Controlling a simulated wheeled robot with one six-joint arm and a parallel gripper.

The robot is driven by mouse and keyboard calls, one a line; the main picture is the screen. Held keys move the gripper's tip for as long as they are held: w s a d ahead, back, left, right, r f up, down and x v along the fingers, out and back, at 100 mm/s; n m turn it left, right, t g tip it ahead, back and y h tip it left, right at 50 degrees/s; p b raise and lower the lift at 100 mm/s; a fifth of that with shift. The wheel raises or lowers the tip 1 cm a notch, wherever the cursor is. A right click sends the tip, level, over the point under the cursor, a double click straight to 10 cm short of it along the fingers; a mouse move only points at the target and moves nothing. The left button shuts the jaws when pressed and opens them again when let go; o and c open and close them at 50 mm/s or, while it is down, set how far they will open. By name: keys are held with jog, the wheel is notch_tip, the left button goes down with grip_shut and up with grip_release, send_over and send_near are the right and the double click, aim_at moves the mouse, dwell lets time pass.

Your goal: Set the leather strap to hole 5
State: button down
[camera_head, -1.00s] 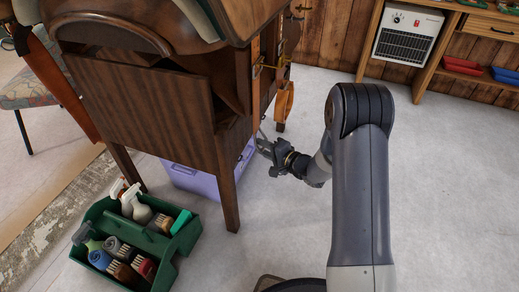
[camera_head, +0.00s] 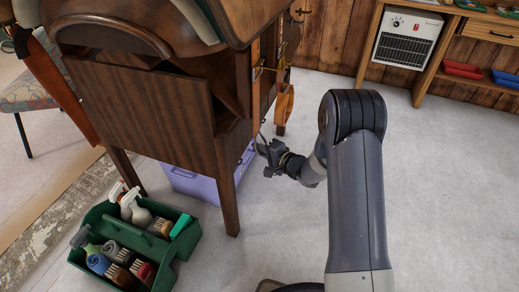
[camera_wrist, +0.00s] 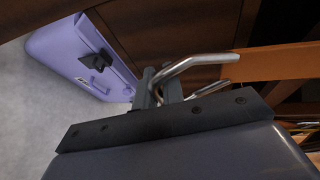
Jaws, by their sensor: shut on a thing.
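The leather strap (camera_head: 255,52) hangs at the right side of the wooden cabinet, with a brass buckle (camera_head: 258,72) on it. In the wrist view the tan strap (camera_wrist: 280,62) runs in from the right edge to the tips of my gripper (camera_wrist: 236,70). The bent silver fingers are close together at the strap's end. In the head view my gripper (camera_head: 260,144) is low beside the cabinet's right side, below the buckle. The strap's holes, and which one the buckle is in, are too small or hidden to tell.
The dark wooden cabinet (camera_head: 150,115) stands left of my arm. A lilac box (camera_head: 190,182) is under it, and a green tote (camera_head: 185,240) with bottles and brushes is in front. A tan loop (camera_head: 284,103) hangs behind my gripper. Grey floor is clear at right.

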dwell(0.3)
notch_tip(320, 180, down, 10)
jog(key=b, duration=0.3)
jog(key=shift+r+b, duration=0.25)
jog(key=shift+b, duration=0.15)
jog(key=shift+s, duration=0.1)
jog(key=c, duration=1.6)
grip_release()
jog(key=shift+f, duration=0.1)
jog(key=shift+o, duration=0.3)
jog(key=p+v, duration=0.3)
jog(key=v, duration=0.7)
jog(key=shift+s+d+p, duration=0.25)
jog(key=shift+d+p, duration=0.05)
jog(key=shift+p, duration=0.1)
